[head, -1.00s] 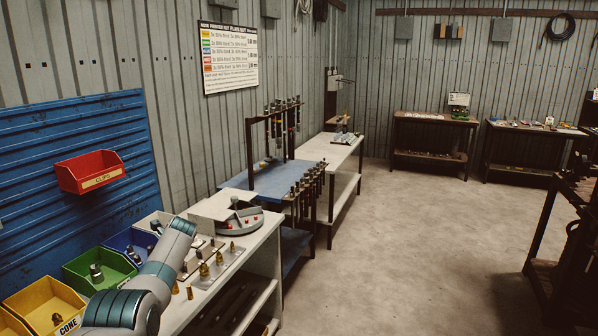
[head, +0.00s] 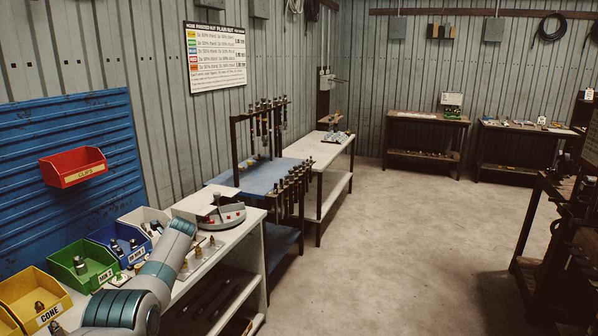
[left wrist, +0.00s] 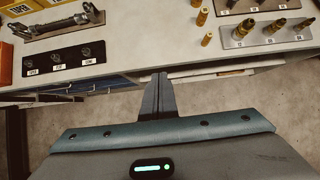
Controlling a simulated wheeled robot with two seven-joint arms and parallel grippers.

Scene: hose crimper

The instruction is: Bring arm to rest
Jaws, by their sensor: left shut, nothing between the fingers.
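My left arm (head: 150,280) comes in at the bottom left of the head view, bent over the near edge of the white bench (head: 222,246). Its gripper cannot be made out there. In the left wrist view my left gripper (left wrist: 158,77) is shut and empty, its fingertips in front of the bench's edge. My right arm and gripper are in neither view.
Yellow (head: 32,296), green (head: 83,264) and blue (head: 118,243) bins with parts line the bench. A red bin (head: 73,167) hangs on the blue wall panel. Brass fittings (left wrist: 240,31) stand near the bench edge. Open floor (head: 380,250) lies to the right; a dark rack (head: 560,230) stands far right.

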